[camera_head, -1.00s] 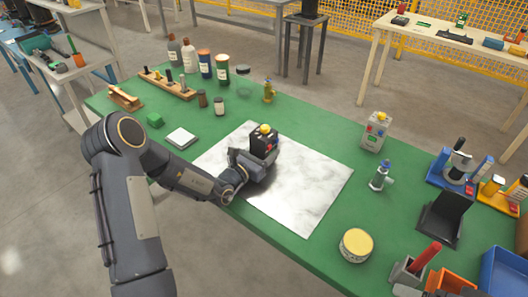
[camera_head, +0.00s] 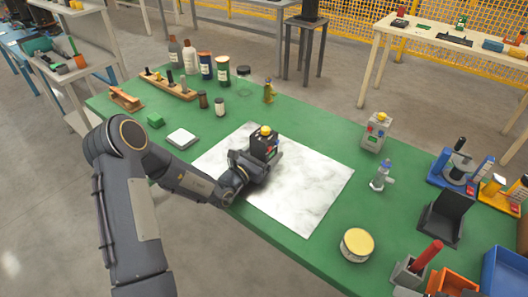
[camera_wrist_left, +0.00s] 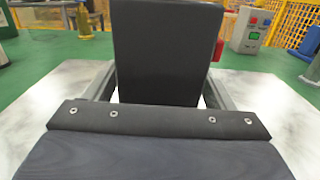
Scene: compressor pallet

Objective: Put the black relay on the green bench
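The black relay (camera_head: 264,143) is a dark upright block with a yellow knob on top, over the white marbled slab (camera_head: 308,197). My left gripper (camera_head: 255,165) is low over the slab, with its fingers on both sides of the relay. In the left wrist view the relay's plain dark back (camera_wrist_left: 167,50) fills the space between the fingertips, which look flush with its sides. Its underside is hidden, so I cannot tell whether it touches the slab. The green bench (camera_head: 320,130) surrounds the slab. My right gripper is not in view.
Right of the slab stand a grey box with buttons (camera_head: 376,132), a small grey-blue bottle (camera_head: 381,176) and a yellow-topped tin (camera_head: 356,244). A white square plate (camera_head: 182,138) and green block (camera_head: 155,120) lie left. Bottles stand at the back. Bare bench lies behind and right of the slab.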

